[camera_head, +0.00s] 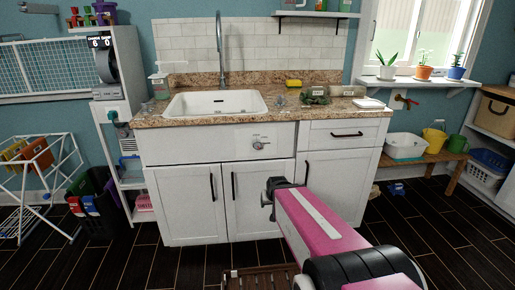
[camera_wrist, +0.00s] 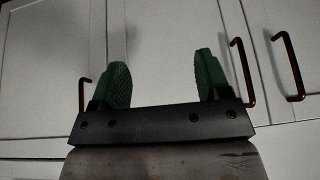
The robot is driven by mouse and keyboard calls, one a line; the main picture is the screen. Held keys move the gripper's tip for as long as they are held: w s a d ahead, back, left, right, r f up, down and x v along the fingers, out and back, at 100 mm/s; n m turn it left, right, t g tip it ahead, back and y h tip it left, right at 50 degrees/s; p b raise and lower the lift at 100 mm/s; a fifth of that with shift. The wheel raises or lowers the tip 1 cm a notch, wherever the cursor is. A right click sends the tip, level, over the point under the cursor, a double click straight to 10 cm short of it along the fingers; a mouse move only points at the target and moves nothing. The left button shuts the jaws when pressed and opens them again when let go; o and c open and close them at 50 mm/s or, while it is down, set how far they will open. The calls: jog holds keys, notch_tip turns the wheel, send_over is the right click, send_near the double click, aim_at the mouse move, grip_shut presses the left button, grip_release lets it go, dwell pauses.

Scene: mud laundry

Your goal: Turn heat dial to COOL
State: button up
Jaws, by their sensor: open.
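The heat dial (camera_head: 259,143) is a small round grey knob on a pale plate on the white panel under the sink counter. Small markings surround it, too small to read, and I cannot tell its setting. My gripper (camera_head: 267,202) is below the dial, in front of the lower cabinet doors, and apart from the dial. In the wrist view my gripper (camera_wrist: 163,80) shows two green fingers spread wide with nothing between them. The dial is not visible in the wrist view.
White cabinet doors (camera_head: 188,205) with dark bar handles (camera_wrist: 290,65) lie beyond my gripper. A granite counter (camera_head: 220,117) with a white sink (camera_head: 215,103) overhangs the dial panel. A wooden slatted item (camera_head: 258,281) lies on the floor in front. The panel around the dial is clear.

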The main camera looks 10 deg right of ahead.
jog(key=w+a+r+t, duration=0.1)
jog(key=w+r+t, duration=0.1)
jog(key=w+t, duration=0.15)
jog(key=m+t, duration=0.1)
jog(key=t, duration=1.3)
send_near(257, 146)
jog(key=shift+g, duration=0.25)
jog(key=x, duration=0.9)
jog(key=shift+w+d+r, duration=0.1)
jog(key=shift+w+r, duration=0.15)
jog(key=shift+r, duration=0.1)
jog(key=c, duration=0.9)
